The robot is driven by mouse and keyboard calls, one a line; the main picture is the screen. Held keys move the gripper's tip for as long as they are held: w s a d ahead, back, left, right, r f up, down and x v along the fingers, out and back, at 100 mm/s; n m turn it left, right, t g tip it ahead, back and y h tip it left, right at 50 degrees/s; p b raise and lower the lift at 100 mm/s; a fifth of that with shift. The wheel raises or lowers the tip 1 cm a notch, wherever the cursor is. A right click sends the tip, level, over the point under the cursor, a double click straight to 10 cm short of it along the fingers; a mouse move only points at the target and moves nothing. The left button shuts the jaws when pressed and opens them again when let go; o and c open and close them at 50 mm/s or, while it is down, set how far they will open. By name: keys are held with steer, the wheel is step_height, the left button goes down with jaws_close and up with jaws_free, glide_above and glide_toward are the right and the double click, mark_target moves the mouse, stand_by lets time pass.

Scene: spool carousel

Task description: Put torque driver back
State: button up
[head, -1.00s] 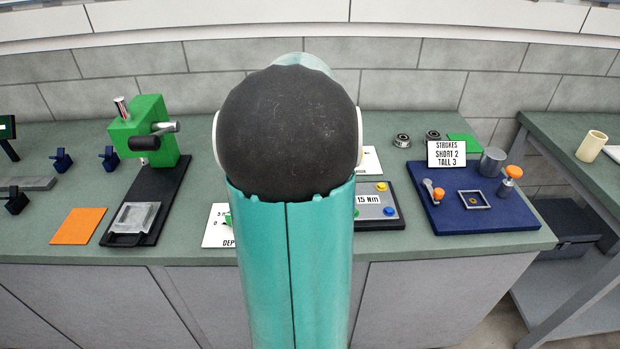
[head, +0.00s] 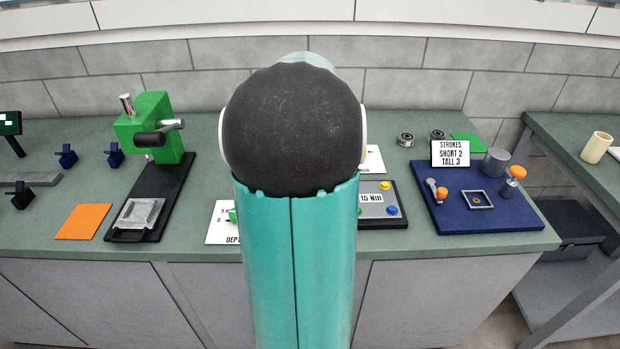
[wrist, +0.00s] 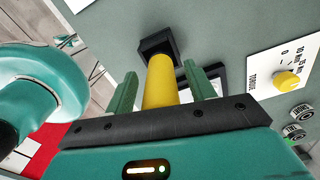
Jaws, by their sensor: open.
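In the wrist view a yellow cylinder (wrist: 158,84), likely the torque driver's handle, lies between the two green fingers of my gripper (wrist: 163,90). The fingers are open, with a visible gap on at least the right side. The far end of the yellow cylinder meets a black square block (wrist: 160,44), likely its holder. I cannot tell how deep it sits in it. In the head view my own arm hides the gripper and the driver.
A white torque card with a yellow knob (wrist: 288,80) lies right in the wrist view. In the head view stand a green press (head: 152,130), an orange mat (head: 83,222), a 15 Nm box (head: 376,212) and a blue tray (head: 520,217). Bearings (head: 406,140) lie at the back.

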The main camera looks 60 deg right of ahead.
step_height(320, 180, up, 12)
steer(key=shift+r, duration=0.1)
stand_by(0.9)
